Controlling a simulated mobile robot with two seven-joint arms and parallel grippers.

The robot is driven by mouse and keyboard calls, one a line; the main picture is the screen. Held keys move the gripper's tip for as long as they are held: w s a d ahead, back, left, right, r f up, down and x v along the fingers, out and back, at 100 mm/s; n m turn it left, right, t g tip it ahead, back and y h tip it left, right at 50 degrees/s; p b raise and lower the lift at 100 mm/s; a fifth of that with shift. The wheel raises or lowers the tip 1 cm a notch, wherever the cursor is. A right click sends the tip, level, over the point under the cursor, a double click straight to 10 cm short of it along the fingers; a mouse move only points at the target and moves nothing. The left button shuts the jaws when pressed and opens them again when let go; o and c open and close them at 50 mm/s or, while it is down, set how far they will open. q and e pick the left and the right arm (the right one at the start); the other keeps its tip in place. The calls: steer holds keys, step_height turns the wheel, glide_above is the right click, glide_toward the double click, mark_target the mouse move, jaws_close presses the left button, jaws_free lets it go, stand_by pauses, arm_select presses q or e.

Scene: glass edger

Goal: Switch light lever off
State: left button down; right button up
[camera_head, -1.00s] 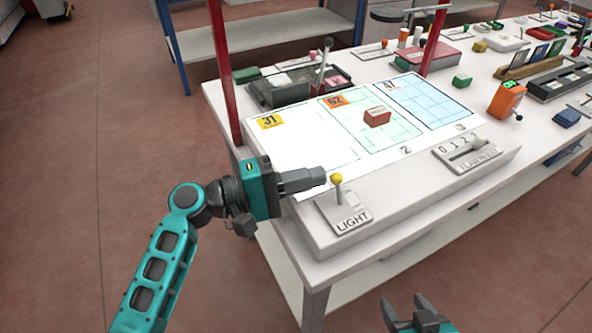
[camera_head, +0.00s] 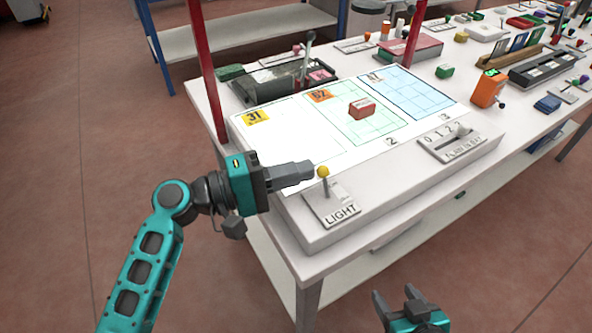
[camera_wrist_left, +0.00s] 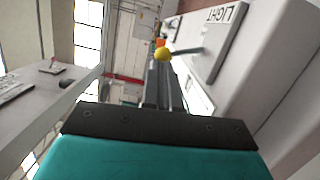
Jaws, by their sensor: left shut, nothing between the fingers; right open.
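The light lever (camera_head: 324,177) is a short metal stick with a yellow ball on top. It stands on a grey plate labelled LIGHT (camera_head: 341,212) at the near left corner of the white table. My left gripper (camera_head: 312,170) is shut and empty, its fingertips just left of the yellow ball. In the left wrist view the yellow ball (camera_wrist_left: 163,53) shows at the tips of the shut fingers (camera_wrist_left: 158,66); I cannot tell whether they touch. My right gripper (camera_head: 392,302) is open and empty, low in front of the table.
A FUND IN BAY slider panel (camera_head: 452,142) sits to the right on the table edge. A red box (camera_head: 362,108) lies on the green grid. Red posts (camera_head: 207,70) rise from the table. The white area (camera_head: 290,135) behind the lever is clear.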

arm_select(q)
steer(key=shift+s+d+r+m, duration=0.1)
steer(key=shift+s+m, duration=0.05)
steer(key=shift+m, duration=0.25)
arm_select(e)
steer(key=shift+f, duration=0.15)
arm_select(q)
steer(key=m, duration=0.1)
steer(key=s+m+b, duration=0.1)
steer(key=m, duration=0.1)
steer(key=shift+s+d+r+y, duration=0.1)
steer(key=shift+d+r+y, duration=0.2)
steer(key=shift+d+r, duration=0.05)
steer(key=m, duration=0.1)
steer(key=s+m, duration=0.1)
steer(key=d+m+y, duration=0.1)
steer(key=shift+s+d+r+m+b, duration=0.1)
steer(key=shift+s+r+m+b, duration=0.15)
steer(key=shift+s+m+b, duration=0.1)
arm_select(e)
steer(key=shift+f, duration=0.65)
arm_select(q)
steer(key=shift+r, duration=0.1)
